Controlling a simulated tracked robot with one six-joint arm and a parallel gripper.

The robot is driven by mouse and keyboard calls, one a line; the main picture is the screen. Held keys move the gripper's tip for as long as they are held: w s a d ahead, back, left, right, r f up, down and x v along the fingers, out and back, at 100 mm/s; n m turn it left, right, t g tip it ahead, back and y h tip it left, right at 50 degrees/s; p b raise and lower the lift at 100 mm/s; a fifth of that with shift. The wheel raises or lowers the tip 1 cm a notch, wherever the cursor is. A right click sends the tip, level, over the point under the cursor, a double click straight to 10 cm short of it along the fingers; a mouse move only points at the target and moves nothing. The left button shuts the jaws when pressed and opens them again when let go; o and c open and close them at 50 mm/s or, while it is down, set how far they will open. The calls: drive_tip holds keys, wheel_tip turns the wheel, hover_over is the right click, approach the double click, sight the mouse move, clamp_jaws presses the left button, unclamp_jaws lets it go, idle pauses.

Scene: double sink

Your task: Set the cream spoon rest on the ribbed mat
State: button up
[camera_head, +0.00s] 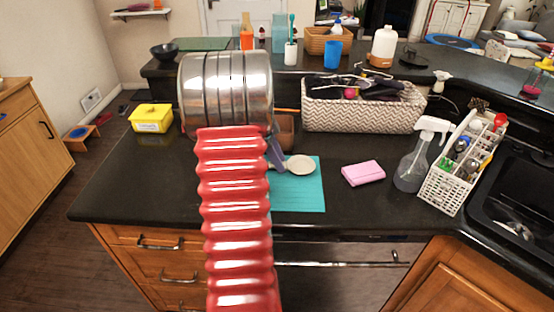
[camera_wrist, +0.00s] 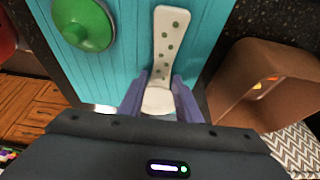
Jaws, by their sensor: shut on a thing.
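The cream spoon rest (camera_wrist: 170,42) has green dots on its long part in the wrist view. My gripper (camera_wrist: 158,98) is shut on its lower, plain part, with a purple finger on each side. In the head view a pale rounded part of the spoon rest (camera_head: 301,165) shows just right of the purple fingers (camera_head: 275,154); my arm hides the rest. The teal ribbed mat (camera_head: 302,200) lies under it on the dark counter, and its ribs show in the wrist view (camera_wrist: 120,60). I cannot tell whether the spoon rest touches the mat.
A round green thing (camera_wrist: 84,22) sits on the mat, hidden in the head view. A brown box (camera_wrist: 262,85) stands beside the mat. A patterned basket (camera_head: 362,112) is behind, a pink sponge (camera_head: 363,173) and spray bottle (camera_head: 416,160) are right. Bare counter lies between mat and sponge.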

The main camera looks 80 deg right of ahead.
drive_tip(key=o, duration=1.2)
drive_tip(key=shift+f, duration=0.1)
drive_tip(key=v, duration=1.2)
